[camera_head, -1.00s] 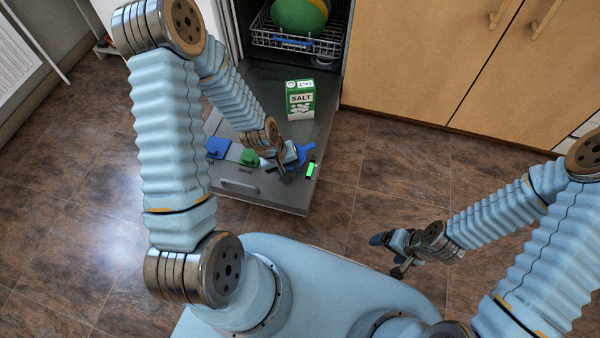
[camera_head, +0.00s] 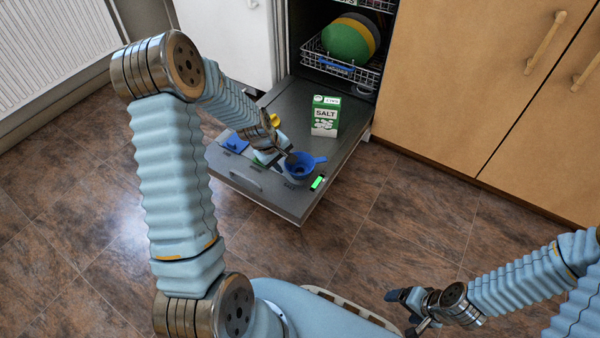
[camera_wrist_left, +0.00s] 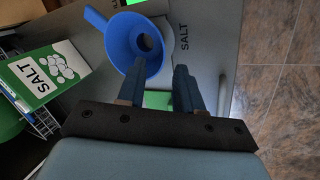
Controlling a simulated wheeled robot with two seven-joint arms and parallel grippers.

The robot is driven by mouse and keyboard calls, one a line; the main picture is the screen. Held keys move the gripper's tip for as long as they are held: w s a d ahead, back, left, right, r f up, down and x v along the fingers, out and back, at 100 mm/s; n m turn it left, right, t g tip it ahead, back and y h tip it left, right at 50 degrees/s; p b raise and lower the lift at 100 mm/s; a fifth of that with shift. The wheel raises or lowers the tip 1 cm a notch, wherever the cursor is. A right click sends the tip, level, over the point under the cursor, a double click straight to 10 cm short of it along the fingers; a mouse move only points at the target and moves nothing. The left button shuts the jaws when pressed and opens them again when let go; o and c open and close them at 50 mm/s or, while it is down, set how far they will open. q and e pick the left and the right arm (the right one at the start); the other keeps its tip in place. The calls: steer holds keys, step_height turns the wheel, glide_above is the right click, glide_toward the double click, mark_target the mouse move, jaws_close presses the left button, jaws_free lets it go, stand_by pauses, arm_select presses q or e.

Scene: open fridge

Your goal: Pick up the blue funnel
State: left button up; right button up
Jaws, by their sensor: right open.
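The blue funnel (camera_head: 304,164) is on the lowered dishwasher door (camera_head: 270,198), near its outer edge, with its wide mouth facing up. It also shows in the left wrist view (camera_wrist_left: 128,58), with its handle tab toward the upper left. My left gripper (camera_head: 284,160) is at the funnel's left side in the head view. In the left wrist view its two fingers (camera_wrist_left: 162,66) are apart, with the left fingertip overlapping the funnel's rim; contact cannot be told. My right gripper (camera_head: 398,302) is open, low over the floor at the right, away from the funnel.
A green-and-white salt box (camera_head: 325,116) stands on the door behind the funnel. A blue lidded compartment (camera_head: 233,142) and a small bright green display (camera_head: 318,183) are on the door. A rack (camera_head: 345,68) with plates is behind. Wooden cabinets (camera_head: 470,90) stand at the right.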

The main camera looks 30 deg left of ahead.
mark_target(306, 167)
arm_select(q)
steer(key=b+x, duration=0.1)
steer(key=x, duration=0.5)
steer(key=shift+w+a+f, duration=0.1)
steer(key=shift+f, duration=0.15)
jaws_close()
